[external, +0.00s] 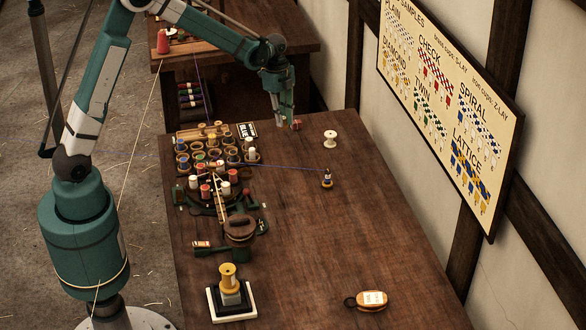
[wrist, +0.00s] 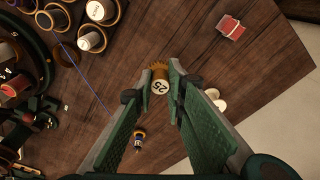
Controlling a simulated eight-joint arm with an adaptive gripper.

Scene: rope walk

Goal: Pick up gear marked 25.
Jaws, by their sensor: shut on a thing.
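The gear marked 25 (wrist: 160,86) shows in the wrist view as a small brass-toothed piece with a pale round face reading "25". My gripper (wrist: 160,80) is shut on it, one green finger on each side. In the external view my gripper (external: 284,120) points down at the far end of the table, close to the top. The gear cannot be made out there, and I cannot tell whether it touches the table.
A red block (external: 297,125) lies just right of my gripper. A white spool (external: 330,139) and a small blue spool (external: 327,180) with a taut thread stand nearby. A crowded bobbin rack (external: 204,165) fills the left side. The table's right middle is clear.

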